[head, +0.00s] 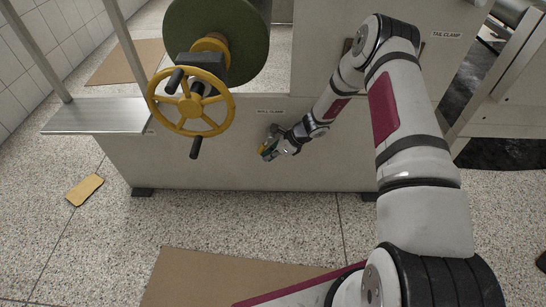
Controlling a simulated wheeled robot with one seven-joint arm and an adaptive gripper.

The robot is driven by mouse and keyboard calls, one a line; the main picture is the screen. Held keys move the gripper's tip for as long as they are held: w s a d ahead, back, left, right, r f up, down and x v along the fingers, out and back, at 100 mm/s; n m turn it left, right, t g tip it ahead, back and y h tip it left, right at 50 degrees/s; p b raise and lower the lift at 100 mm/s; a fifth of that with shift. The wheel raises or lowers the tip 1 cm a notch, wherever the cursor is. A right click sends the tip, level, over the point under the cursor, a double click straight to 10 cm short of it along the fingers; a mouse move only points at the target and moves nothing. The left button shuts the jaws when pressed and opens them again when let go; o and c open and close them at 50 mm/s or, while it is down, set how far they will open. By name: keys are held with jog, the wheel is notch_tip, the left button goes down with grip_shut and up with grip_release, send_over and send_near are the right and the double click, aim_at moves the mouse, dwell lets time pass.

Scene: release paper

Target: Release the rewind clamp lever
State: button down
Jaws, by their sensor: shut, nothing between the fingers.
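My gripper (276,147) is at the front face of the pale machine cabinet (220,165), just below a small label (271,111) that seems to end in "CLAMP". It is shut. A small yellow and dark part (264,150) shows at the gripper's left end. I cannot tell whether it is the clamp lever or part of my fingers. No lever is clearly visible there, and the gripper hides the panel behind it. A second label reading "TAIL CLAMP" (447,35) is at the upper right, with my arm covering the panel to its left.
A yellow handwheel (210,128) with black handles juts out left of my gripper, before a dark green roll (217,35). A metal shelf (95,117) sticks out left. A yellow pad (85,190) and brown sheet (215,278) lie on the speckled floor.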

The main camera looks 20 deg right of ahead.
jog(key=shift+w+a+t+y+b, duration=0.2)
jog(key=shift+a+t+y+b, duration=0.1)
jog(key=shift+a+y, duration=0.35)
jog(key=shift+r, duration=0.1)
dwell(0.4)
jog(key=s+d+f, duration=0.2)
jog(key=d, duration=0.3)
jog(key=s+d+f+p, duration=0.1)
jog(key=s+d+f, duration=0.2)
jog(key=d, duration=0.3)
jog(key=shift+s+d+f, duration=0.15)
jog(key=shift+s+d, duration=0.1)
jog(key=shift+s, duration=0.1)
